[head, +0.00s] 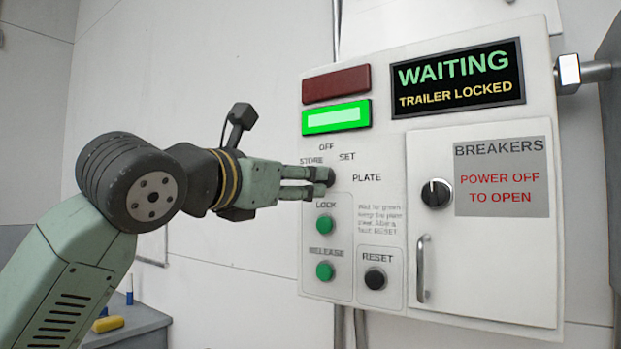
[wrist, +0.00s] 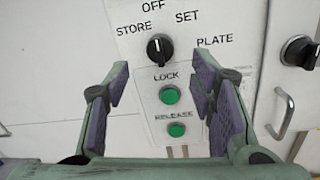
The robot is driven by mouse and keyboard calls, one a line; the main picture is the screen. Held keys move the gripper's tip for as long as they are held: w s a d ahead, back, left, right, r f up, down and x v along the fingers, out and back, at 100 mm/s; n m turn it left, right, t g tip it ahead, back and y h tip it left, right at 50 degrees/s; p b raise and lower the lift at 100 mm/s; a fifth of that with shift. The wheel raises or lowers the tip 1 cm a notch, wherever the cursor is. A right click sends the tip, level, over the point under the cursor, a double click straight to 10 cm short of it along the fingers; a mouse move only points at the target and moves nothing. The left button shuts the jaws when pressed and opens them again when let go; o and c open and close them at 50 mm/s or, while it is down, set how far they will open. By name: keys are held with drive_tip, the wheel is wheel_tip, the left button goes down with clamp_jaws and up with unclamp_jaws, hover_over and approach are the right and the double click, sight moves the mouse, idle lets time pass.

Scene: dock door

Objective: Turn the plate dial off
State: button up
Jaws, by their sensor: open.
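The plate dial (wrist: 160,47) is a round black knob with a white mark, ringed by the labels STORE, OFF, SET and PLATE. In the wrist view its mark points roughly up toward OFF. In the head view the dial (head: 331,176) shows only in part, at the fingertips. My gripper (head: 318,182) reaches the panel from the left at the dial's height. In the wrist view my gripper (wrist: 163,88) is open and empty, its fingers apart and below the dial in the picture. I cannot tell whether a finger touches the dial.
Below the dial are green LOCK (head: 326,225) and RELEASE (head: 325,271) buttons and a black RESET button (head: 375,278). To the right is the breaker door (head: 500,270) with its own black knob (head: 436,193) and handle (head: 421,268). The display (head: 458,78) reads WAITING, TRAILER LOCKED; a green lamp (head: 336,118) is lit.

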drive_tip(key=v, duration=0.5)
drive_tip(key=shift+s+a, duration=0.15)
drive_tip(key=shift+s, duration=0.15)
